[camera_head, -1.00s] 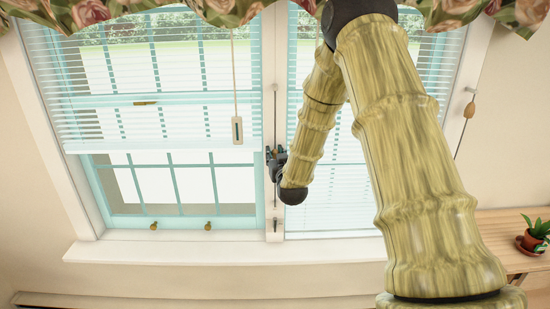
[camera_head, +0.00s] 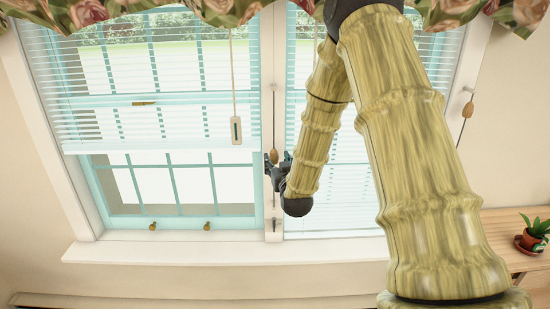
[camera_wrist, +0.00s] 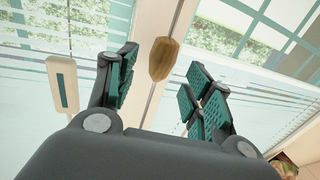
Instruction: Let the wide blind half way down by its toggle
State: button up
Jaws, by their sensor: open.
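The wide blind (camera_head: 165,132) hangs over the left window, its bottom rail partway down, with bare panes below. A pale flat toggle (camera_head: 236,130) with a dark slot hangs on a cord in front of it; it also shows at left in the wrist view (camera_wrist: 63,80). A wooden cord pull (camera_head: 274,157) hangs at the post between the windows. My gripper (camera_head: 278,162) is open and empty at that post, just below the wooden pull. In the wrist view the wooden pull (camera_wrist: 166,58) shows between the spread fingers, apparently beyond their tips, touching neither.
A second, narrower blind (camera_head: 345,215) hangs lower over the right window, partly hidden by my arm. Another wooden pull (camera_head: 469,109) hangs at the right frame. The sill (camera_head: 170,252) is clear. A potted plant (camera_head: 536,232) stands on a wooden surface at right.

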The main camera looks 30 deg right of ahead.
jog(key=v, duration=0.7)
dwell(0.4)
jog(key=s+a+f+n+g+y, duration=0.1)
jog(key=s+a+f+g, duration=0.25)
jog(key=f, duration=0.65)
jog(key=s+a+f+g+y, duration=0.2)
jog(key=s+a+f, duration=0.3)
jog(key=f, duration=0.4)
jog(key=s+a+f+n+g+y, duration=0.1)
jog(key=s+a+f+g, duration=0.3)
jog(key=f, duration=0.6)
jog(key=s+a+f+g, duration=0.2)
jog(key=s+a+f, duration=0.2)
jog(key=s, duration=0.5)
jog(key=s+a+f+n+g+y, duration=0.1)
jog(key=s+a+f+g, duration=0.2)
jog(key=s+f, duration=0.3)
jog(key=s+a+f+g+y, duration=0.1)
jog(key=s+a+f, duration=0.4)
jog(key=s, duration=0.9)
jog(key=shift+f+n+g+b, duration=0.25)
jog(key=shift+n+g+b, duration=0.1)
jog(key=shift+g, duration=0.4)
jog(key=shift+c, duration=0.2)
